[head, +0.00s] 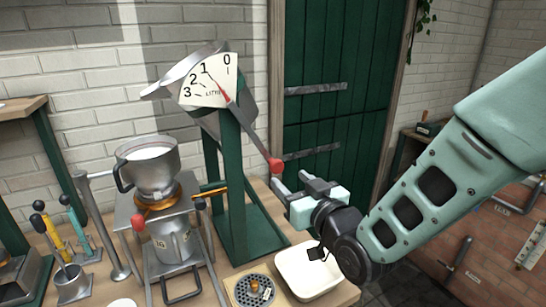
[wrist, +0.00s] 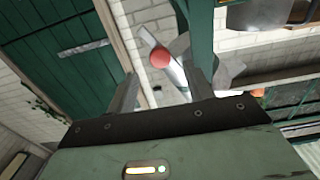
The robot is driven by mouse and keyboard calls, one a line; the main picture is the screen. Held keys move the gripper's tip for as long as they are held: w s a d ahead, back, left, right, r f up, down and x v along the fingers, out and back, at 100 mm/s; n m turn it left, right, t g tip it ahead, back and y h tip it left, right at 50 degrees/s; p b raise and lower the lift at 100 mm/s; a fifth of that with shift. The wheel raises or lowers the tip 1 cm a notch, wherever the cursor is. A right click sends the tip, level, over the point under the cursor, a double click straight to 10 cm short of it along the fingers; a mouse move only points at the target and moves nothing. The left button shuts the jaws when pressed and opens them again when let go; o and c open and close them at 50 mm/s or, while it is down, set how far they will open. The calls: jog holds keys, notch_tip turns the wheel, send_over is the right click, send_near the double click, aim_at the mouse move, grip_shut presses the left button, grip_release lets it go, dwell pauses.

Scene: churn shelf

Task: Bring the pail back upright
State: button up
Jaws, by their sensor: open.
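The metal pail (head: 190,68) hangs tilted to the left in a green stand (head: 229,180) in the head view. A white dial (head: 208,88) marked 0 to 3 is on it, with a red pointer near 1. A lever (head: 255,138) runs down to the right from the pail and ends in a red knob (head: 276,166). My gripper (head: 290,180) is open, close beside and just below the knob. In the wrist view the red knob (wrist: 160,58) shows beyond and between the open fingers. I cannot tell whether they touch it.
A pot of white liquid (head: 150,170) sits on a metal frame left of the stand. A white basin (head: 308,270) and a round drain grid (head: 254,291) lie at the bench's front. Handled tools (head: 60,235) stand at the left. A green door (head: 325,120) is behind.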

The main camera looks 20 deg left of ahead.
aim_at(272, 165)
jog(key=p+x, duration=0.3)
jog(key=x, duration=0.6)
jog(key=shift+w+a, duration=0.25)
grip_shut()
jog(key=shift+f, duration=0.1)
